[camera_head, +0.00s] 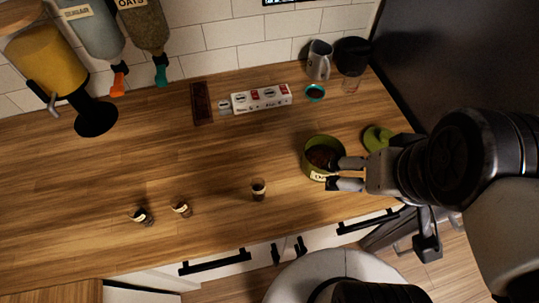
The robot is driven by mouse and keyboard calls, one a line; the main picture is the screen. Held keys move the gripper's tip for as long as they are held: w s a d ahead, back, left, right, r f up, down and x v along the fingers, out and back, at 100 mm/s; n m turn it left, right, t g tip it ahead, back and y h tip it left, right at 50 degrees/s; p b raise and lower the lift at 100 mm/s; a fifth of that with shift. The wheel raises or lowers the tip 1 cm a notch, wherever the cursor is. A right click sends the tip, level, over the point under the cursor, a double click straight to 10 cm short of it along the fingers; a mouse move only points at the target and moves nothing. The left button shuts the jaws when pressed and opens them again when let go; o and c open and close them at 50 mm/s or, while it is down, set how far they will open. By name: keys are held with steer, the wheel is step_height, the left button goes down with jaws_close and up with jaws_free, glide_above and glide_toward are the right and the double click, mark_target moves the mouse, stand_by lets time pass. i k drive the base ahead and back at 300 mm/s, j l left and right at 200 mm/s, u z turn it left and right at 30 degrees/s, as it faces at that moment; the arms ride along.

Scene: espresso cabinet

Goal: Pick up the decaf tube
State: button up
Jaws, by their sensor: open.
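Three small clear tubes or cups with dark contents and pale labels stand on the wooden counter: a left one (142,216), a middle one (181,208) and a right one (258,190). Their labels are too small to read, so I cannot tell which is decaf. A round green canister (311,173) holds dark brown contents and has a pale label, partly hidden. My gripper (333,174) is open at the canister's right side, its fingers overlapping the canister's rim in view. I cannot tell whether they touch it. Nothing shows between the fingers.
A green lid (377,138) lies behind my gripper. A white and red box (262,98), a brown tray (202,103), a teal round item (315,92), a grey mug (319,60) and a black-topped jar (351,60) stand at the back. Dispensers (45,50) stand upper left.

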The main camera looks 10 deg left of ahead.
mark_target(258, 184)
steer(key=u, duration=1.15)
steer(key=l+z, duration=0.5)
steer(key=z, duration=0.8)
steer(key=k+j+z, duration=0.15)
steer(key=j+z, duration=0.15)
steer(key=j, duration=0.15)
steer(key=k+j+z, duration=0.3)
steer(key=j, duration=0.15)
steer(key=k+j+z, duration=0.15)
steer(key=j+z, duration=0.15)
steer(key=k+j, duration=0.25)
steer(key=j, duration=0.2)
